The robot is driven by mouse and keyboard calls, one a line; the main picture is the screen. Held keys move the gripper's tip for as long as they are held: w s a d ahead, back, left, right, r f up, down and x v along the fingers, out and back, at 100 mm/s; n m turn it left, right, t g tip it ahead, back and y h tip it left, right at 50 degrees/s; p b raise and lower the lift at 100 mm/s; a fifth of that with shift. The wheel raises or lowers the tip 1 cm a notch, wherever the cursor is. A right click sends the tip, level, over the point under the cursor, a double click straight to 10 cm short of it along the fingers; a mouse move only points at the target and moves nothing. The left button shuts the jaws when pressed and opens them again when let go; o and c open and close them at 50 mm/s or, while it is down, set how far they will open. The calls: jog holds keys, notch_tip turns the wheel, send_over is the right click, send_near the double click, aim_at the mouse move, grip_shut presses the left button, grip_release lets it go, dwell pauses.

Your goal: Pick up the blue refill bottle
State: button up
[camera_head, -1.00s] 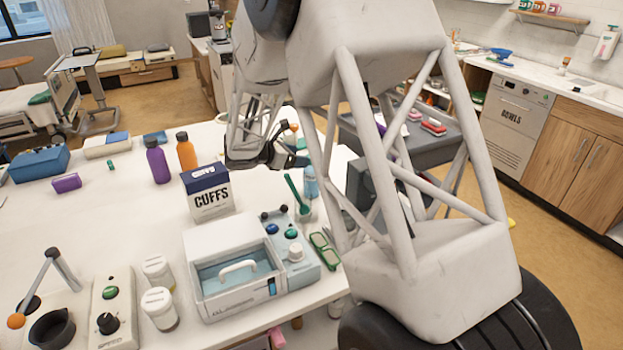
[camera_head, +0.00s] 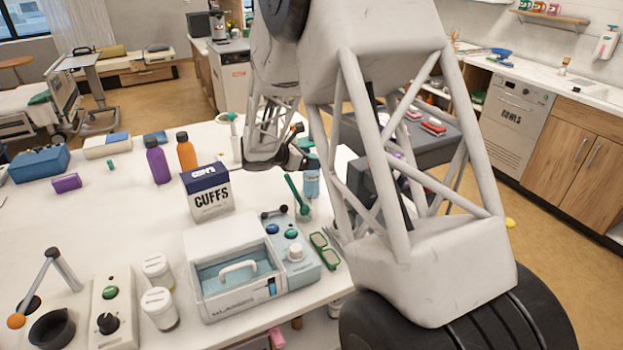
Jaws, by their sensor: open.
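The blue refill bottle (camera_head: 312,182) is light blue and stands on the white table near its right edge, behind a green-handled brush in a holder. My gripper (camera_head: 303,158) is open and hangs just above and behind the bottle's top, close to it. Its fingers are small and dark, and partly cover the bottle's upper end. I cannot tell whether the jaws are around the bottle or touch it.
A purple bottle (camera_head: 157,161), an orange bottle (camera_head: 186,151) and a cuffs box (camera_head: 208,192) stand to the left. The table's middle left is clear.

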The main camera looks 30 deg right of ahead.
jog(key=shift+x, duration=1.3)
grip_shut()
